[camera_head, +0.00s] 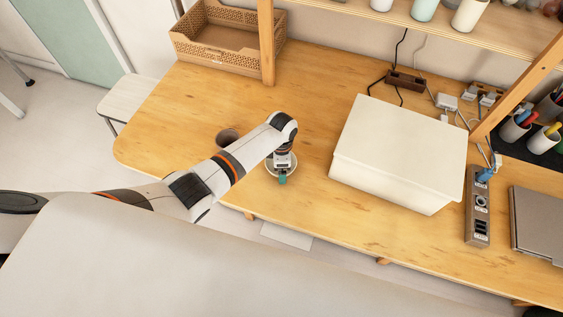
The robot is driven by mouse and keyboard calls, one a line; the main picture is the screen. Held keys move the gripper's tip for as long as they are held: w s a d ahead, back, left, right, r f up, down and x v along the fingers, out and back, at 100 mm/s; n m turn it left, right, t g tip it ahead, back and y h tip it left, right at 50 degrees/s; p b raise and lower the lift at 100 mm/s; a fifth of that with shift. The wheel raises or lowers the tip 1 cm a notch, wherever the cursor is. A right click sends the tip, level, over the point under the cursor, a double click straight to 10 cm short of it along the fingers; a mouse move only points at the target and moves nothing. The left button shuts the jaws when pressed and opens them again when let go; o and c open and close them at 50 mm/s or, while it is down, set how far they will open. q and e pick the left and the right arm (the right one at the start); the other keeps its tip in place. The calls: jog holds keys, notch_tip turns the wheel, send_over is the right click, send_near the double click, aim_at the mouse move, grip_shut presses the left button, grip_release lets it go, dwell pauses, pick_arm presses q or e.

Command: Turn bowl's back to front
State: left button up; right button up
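My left arm comes in from the left, and its gripper (283,166) points down over the table. Below it is a small, pale, round thing (270,170) with a light rim, which may be the bowl; the gripper covers most of it. A small teal piece (282,180) shows at the gripper's lower end. I cannot tell whether the fingers are open or shut, or whether they touch the round thing. A brown, rounded thing (228,135), perhaps another bowl, sits behind my forearm and is partly hidden. My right gripper is not in view.
A large white lidded box (398,148) stands right of my gripper. A power strip (478,215) and a grey laptop (540,222) lie farther right. A brown open basket (225,40) is at the back left by a shelf post (266,45). The wooden table (165,110) is clear at left.

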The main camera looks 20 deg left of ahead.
pick_arm(q)
jog(key=shift+f, duration=0.25)
jog(key=o, duration=0.8)
jog(key=shift+c, duration=0.2)
jog(key=shift+r, duration=0.1)
